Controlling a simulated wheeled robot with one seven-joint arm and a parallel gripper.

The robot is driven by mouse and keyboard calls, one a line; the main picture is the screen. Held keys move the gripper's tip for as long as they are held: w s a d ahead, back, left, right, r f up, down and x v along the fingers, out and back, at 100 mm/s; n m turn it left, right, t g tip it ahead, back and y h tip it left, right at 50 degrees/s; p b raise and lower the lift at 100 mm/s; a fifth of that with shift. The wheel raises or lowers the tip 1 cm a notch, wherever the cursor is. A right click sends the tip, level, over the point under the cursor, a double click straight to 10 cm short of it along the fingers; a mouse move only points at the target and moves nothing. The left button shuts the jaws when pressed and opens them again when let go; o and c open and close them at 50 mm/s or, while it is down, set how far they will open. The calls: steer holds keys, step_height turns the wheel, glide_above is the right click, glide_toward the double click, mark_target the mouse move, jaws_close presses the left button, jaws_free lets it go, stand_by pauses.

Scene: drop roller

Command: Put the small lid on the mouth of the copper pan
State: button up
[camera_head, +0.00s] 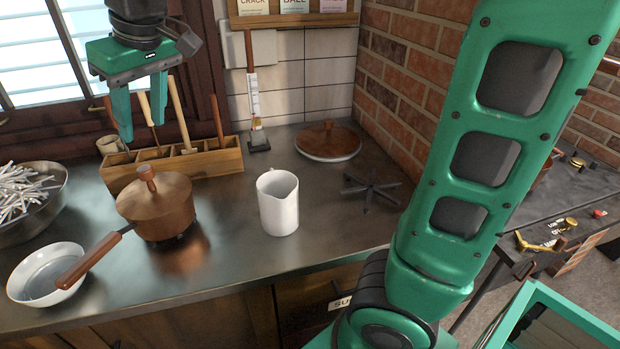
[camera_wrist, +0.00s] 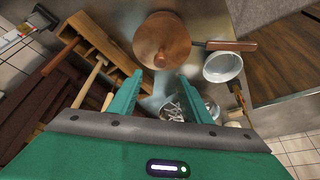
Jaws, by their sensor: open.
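The copper pan (camera_head: 170,219) stands on the counter at left, its wooden handle pointing to the front left. The small copper lid (camera_head: 172,190) with a wooden knob (camera_head: 147,174) lies over its mouth and looks about level; I cannot tell whether its rim is fully seated. In the wrist view the lid (camera_wrist: 150,45) covers the pan, whose handle (camera_wrist: 228,46) points right. My gripper (camera_head: 142,128) is open and empty, above and behind the pan, apart from the knob. Its two fingers (camera_wrist: 160,75) also show in the wrist view, with nothing between them.
A white bowl (camera_head: 36,292) is near the handle, and a metal bowl of white sticks (camera_head: 45,214) is at far left. A wooden tool box (camera_head: 216,162) stands behind the pan. A white jug (camera_head: 279,213) is right of it. A larger lid (camera_head: 328,140) lies at the back.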

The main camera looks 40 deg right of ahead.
steer(key=s+d+f+m+g+h, duration=0.1)
steer(key=s+d+f+m, duration=0.25)
steer(key=d, duration=0.65)
steer(key=s+d+f+m+g+h, duration=0.15)
steer(key=s+d+f, duration=0.35)
steer(key=d, duration=0.5)
steer(key=s+d+f+m+g, duration=0.1)
steer(key=s+d+f+m, duration=0.2)
steer(key=s, duration=0.7)
steer(key=s+d+f+m, duration=0.3)
steer(key=s+d+f, duration=0.3)
steer(key=s, duration=0.3)
steer(key=shift+s+d+f+g+y, duration=0.35)
steer(key=shift+d+f+y, duration=0.05)
steer(key=shift+f+y, duration=0.05)
